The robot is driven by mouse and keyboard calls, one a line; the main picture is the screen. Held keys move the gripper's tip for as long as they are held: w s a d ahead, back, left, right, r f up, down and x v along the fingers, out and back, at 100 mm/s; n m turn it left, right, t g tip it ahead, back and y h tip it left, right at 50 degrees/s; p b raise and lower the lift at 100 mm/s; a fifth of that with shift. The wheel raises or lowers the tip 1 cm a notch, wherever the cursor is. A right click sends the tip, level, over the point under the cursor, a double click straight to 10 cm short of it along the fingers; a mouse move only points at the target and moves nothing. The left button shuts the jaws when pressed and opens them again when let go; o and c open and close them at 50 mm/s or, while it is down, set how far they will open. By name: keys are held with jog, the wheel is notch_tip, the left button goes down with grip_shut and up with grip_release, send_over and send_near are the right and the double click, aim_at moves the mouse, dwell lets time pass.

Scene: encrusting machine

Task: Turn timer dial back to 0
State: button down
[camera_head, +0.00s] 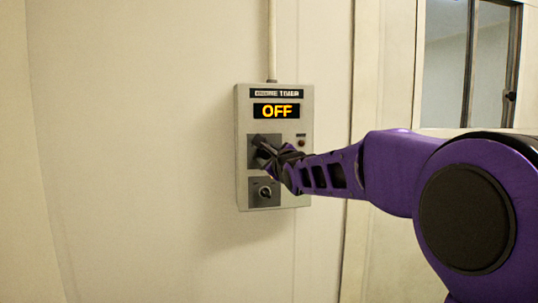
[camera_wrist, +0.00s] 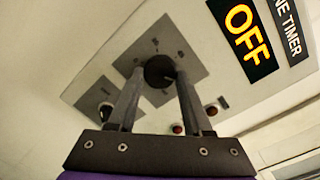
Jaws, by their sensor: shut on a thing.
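A grey wall box labelled as an ozone timer (camera_head: 243,110) has a lit display (camera_head: 277,111) reading OFF in orange. The display also shows in the wrist view (camera_wrist: 246,40). The round black timer dial (camera_wrist: 158,70) sits on a grey square plate (camera_wrist: 182,46) below the display. My gripper (camera_wrist: 160,82) is shut on the dial, one finger on each side. In the head view my gripper (camera_head: 268,153) reaches the box from the right and hides most of the dial. The dial's exact pointer position cannot be read.
A second black knob (camera_head: 265,191) sits on a lower plate, close below my gripper. A small red lamp (camera_head: 301,143) is right of the dial. A conduit (camera_head: 272,40) rises from the box. A window (camera_head: 442,65) is at right. The wall left of the box is clear.

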jog(key=n, duration=0.3)
jog(key=shift+r+n+p, duration=0.15)
jog(key=shift+n+p, duration=0.2)
jog(key=shift+n, duration=0.05)
jog(key=n+b, duration=0.1)
jog(key=n, duration=0.3)
jog(key=shift+h, duration=0.4)
jog(key=n+b, duration=0.1)
jog(key=n, duration=0.3)
jog(key=shift+a+r+n, duration=0.1)
jog(key=shift+a+n, duration=0.05)
jog(key=shift+n, duration=0.15)
jog(key=n+h, duration=0.1)
jog(key=n, duration=0.7)
jog(key=shift+s+a+r, duration=0.1)
jog(key=shift+a, duration=0.05)
jog(key=n+p, duration=0.1)
jog(key=n, duration=0.3)
jog(key=shift+n+h, duration=0.3)
jog(key=n, duration=0.5)
jog(key=shift+a+t+b, duration=0.1)
jog(key=shift+t+b, duration=0.2)
jog(key=shift+n, duration=1.7)
jog(key=shift+h, duration=0.3)
